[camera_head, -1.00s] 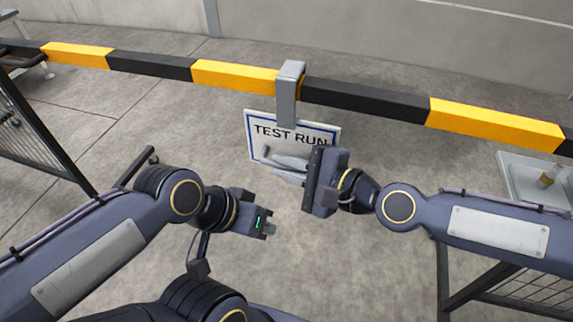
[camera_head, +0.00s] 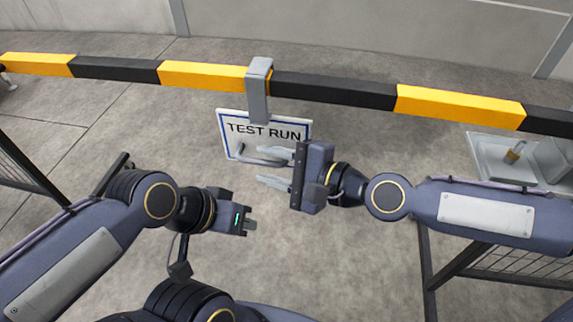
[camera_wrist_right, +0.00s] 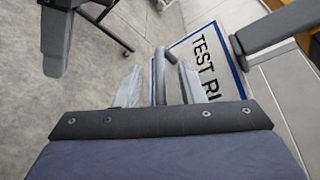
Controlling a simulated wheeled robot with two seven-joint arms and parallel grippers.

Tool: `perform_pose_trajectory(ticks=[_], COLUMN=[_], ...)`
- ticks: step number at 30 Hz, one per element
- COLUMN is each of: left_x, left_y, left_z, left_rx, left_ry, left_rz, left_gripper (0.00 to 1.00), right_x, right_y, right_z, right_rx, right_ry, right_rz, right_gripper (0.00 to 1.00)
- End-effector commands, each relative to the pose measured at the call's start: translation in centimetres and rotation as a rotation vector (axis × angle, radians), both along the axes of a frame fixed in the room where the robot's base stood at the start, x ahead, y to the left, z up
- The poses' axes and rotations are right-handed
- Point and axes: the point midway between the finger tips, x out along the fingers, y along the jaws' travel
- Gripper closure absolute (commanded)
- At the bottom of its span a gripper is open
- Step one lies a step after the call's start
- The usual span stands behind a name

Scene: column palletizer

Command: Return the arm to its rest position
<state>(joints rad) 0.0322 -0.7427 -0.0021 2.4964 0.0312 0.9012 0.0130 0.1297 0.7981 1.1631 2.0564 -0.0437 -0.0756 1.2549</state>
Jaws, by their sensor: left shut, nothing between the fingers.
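My left gripper (camera_head: 251,225) is at the lower left of the middle in the head view, shut and empty over bare floor.
The white TEST RUN sign (camera_head: 268,130) hangs by a grey bracket (camera_head: 258,88) on a yellow and black barrier bar (camera_head: 335,90). A grey box with a padlock (camera_head: 490,150) is at the right. Mesh fence panels (camera_head: 515,278) stand low on both sides. The floor between is clear.

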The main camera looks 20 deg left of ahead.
Motion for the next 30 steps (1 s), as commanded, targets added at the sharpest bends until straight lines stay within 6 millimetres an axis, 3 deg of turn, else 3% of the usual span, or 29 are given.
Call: perform_pose_trajectory(ticks=[9,19,23,25,30], left_x=[0.0,0.0,0.0,0.0,0.0], left_y=[0.0,0.0,0.0,0.0,0.0], left_z=[1.2,1.3,1.3,1.3,1.3], left_rx=[0.0,0.0,0.0,0.0,0.0], left_ry=[0.0,0.0,0.0,0.0,0.0], left_rz=[0.0,0.0,0.0,0.0,0.0], left_gripper=[1.0,1.0,1.0,1.0,1.0], right_x=[-0.2,-0.5,-0.6,-0.5,0.6], right_y=[-4.7,-5.9,-7.2,-9.1,-17.3], right_z=[1.1,0.8,-2.1,-4.6,-9.0], right_rx=[-0.001,-0.021,-0.169,-0.308,-0.684], right_ry=[0.001,-0.017,-0.118,-0.21,-0.419], right_rz=[-0.003,0.003,0.019,0.034,0.069], right_gripper=[0.64,0.64,0.64,0.64,0.64])
